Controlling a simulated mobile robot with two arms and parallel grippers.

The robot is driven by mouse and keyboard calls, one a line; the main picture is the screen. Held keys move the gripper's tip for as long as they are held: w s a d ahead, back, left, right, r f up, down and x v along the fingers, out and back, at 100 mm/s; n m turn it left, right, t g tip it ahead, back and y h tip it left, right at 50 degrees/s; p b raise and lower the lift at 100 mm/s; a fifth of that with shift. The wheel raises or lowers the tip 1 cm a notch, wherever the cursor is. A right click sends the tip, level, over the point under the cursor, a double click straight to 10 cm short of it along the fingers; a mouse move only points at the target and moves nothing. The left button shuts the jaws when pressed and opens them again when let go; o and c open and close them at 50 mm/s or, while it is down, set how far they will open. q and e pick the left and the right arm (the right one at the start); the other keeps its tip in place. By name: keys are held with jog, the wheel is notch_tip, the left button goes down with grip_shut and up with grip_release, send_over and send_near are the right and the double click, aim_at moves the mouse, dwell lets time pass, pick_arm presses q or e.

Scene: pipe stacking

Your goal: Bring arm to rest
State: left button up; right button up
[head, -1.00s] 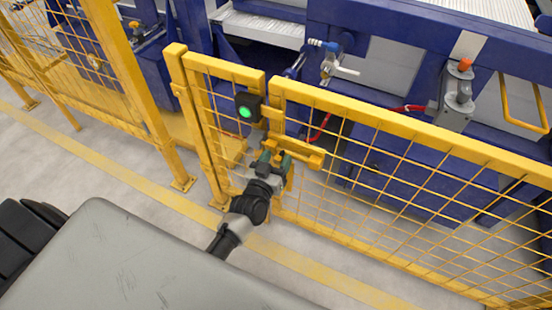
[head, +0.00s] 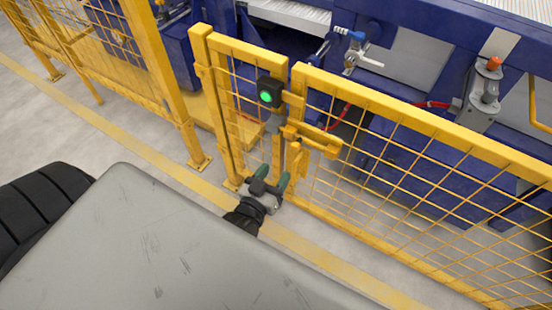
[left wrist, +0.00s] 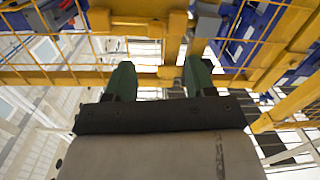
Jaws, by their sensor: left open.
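My left gripper (head: 270,182) is open and empty in the head view, with its two green fingertips apart. It is just below and in front of the yellow gate latch (head: 312,140), and I see no contact with it. In the left wrist view the green fingers of the left gripper (left wrist: 160,80) point toward yellow gate bars, with nothing between them. Much of the left arm is hidden behind the grey surface in the foreground. My right gripper is not in view.
A yellow mesh fence (head: 420,160) runs across the front of blue machinery (head: 440,50). A black box with a lit green light (head: 270,92) is on the gate post. A yellow floor line (head: 130,150) crosses the grey floor, which is open at the left.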

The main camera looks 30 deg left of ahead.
pick_arm(q)
jog(key=s+d+f+m+g+h+p, duration=0.1)
jog(key=s+f+g+p, duration=0.3)
jog(key=f, duration=0.4)
jog(key=s+d+f+m+g+p, duration=0.1)
jog(key=s+f+m+g+p, duration=0.2)
jog(key=s+f, duration=0.45)
jog(key=s+a+f+g+p, duration=0.1)
jog(key=s+f+g, duration=0.2)
jog(key=s, duration=0.4)
jog(key=s+a+f+g+p, duration=0.2)
jog(key=s+f+g, duration=0.1)
jog(key=s, duration=0.4)
jog(key=s+a+f+g+y+p, duration=0.1)
jog(key=s+f+g, duration=0.3)
jog(key=s, duration=0.3)
jog(key=shift+s+a+f+p, duration=0.25)
jog(key=shift+s+f+p, duration=0.05)
jog(key=shift+s+f, duration=0.1)
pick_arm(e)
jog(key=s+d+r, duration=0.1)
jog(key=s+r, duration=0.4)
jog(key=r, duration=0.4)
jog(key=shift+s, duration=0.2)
